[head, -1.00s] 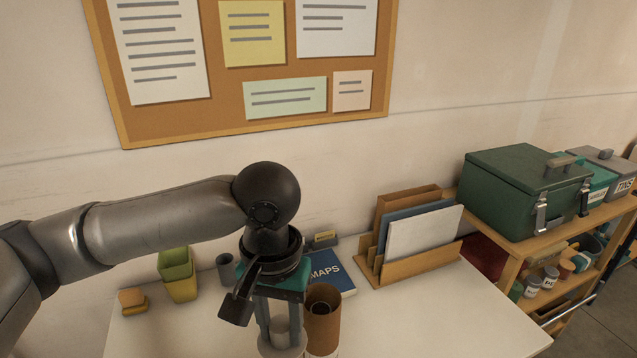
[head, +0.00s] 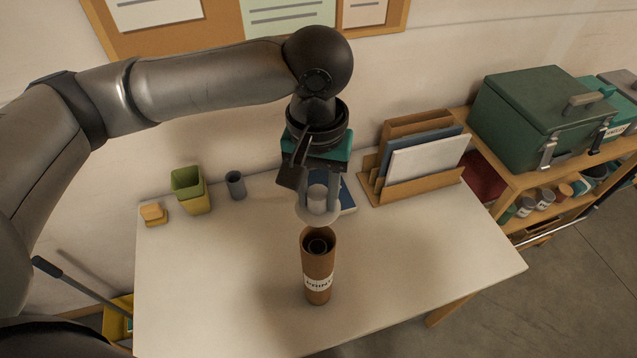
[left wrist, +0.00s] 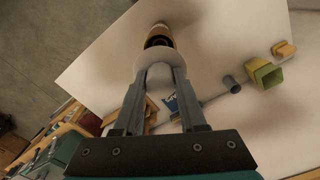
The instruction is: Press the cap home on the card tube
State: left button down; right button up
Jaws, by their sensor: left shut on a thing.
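The brown card tube (head: 318,272) stands upright on the white table, with a white label around it and its open top facing up. A dark inner ring shows inside its mouth. My left gripper (head: 319,190) points down and is shut on the pale grey cap (head: 316,212), a disc with a knob between the fingers. The cap is apart from the tube, above and just beyond its mouth in the head view. In the left wrist view the cap (left wrist: 158,82) partly covers the tube (left wrist: 160,38). My right gripper is not in view.
The white table (head: 420,250) is clear around the tube. At the back stand a green bin (head: 192,190), a grey cup (head: 236,185), a yellow block (head: 153,214), a partly hidden blue book (head: 346,197) and a file rack (head: 420,165). A shelf with a green box (head: 540,115) is at right.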

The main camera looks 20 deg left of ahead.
aim_at(317, 212)
pick_arm(q)
jog(key=shift+r+p, duration=0.15)
jog(key=shift+p, duration=0.55)
notch_tip(317, 212, down, 5)
jog(key=shift+r+b, duration=0.1)
jog(key=shift+b, duration=0.3)
jog(key=shift+f, duration=1.6)
jog(key=shift+p, duration=0.4)
jog(key=shift+p, duration=0.45)
jog(key=shift+p, duration=0.4)
